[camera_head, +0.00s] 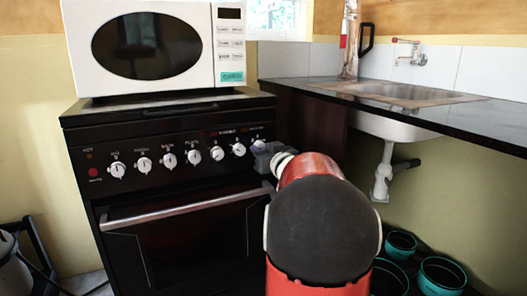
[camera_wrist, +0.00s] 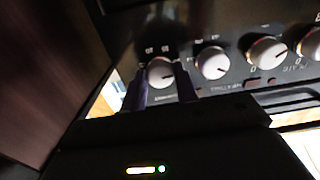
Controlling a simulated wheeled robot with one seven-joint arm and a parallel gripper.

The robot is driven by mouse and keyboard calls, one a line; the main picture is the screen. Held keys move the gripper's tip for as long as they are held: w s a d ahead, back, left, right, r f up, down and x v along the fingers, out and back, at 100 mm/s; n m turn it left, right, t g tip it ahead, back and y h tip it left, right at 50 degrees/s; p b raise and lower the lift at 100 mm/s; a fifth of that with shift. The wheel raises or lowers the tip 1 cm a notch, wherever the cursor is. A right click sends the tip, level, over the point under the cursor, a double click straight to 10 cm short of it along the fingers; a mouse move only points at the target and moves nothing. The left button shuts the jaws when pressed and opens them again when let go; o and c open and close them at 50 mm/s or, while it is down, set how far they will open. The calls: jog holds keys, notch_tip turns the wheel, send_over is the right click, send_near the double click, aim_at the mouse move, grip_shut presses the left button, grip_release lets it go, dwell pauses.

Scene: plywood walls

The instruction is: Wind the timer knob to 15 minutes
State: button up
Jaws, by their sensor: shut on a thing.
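The stove (camera_head: 180,185) is black with a row of white knobs along its front panel. The timer knob (camera_wrist: 160,72) is the end knob, on the right of the row in the head view. In the wrist view it is a round pale knob with a dark surround, between my two purple-grey fingers. My gripper (camera_wrist: 160,86) is shut on it; in the head view my gripper (camera_head: 260,147) reaches the panel's right end and mostly hides this knob. I cannot read the knob's exact setting.
Other knobs (camera_wrist: 211,63) sit close beside my fingers. A white microwave (camera_head: 155,45) stands on the stove. A dark counter with a sink (camera_head: 400,92) is at the right. Teal-rimmed pots (camera_head: 441,273) stand on the floor under it. The oven handle (camera_head: 185,207) sticks out below the knobs.

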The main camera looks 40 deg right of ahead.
jog(key=shift+n, duration=0.4)
jog(key=n+b, duration=0.4)
jog(key=n, duration=0.5)
jog(key=shift+n, duration=0.4)
dwell(0.5)
jog(key=o, duration=1)
jog(key=shift+c, duration=0.2)
jog(key=v, duration=0.8)
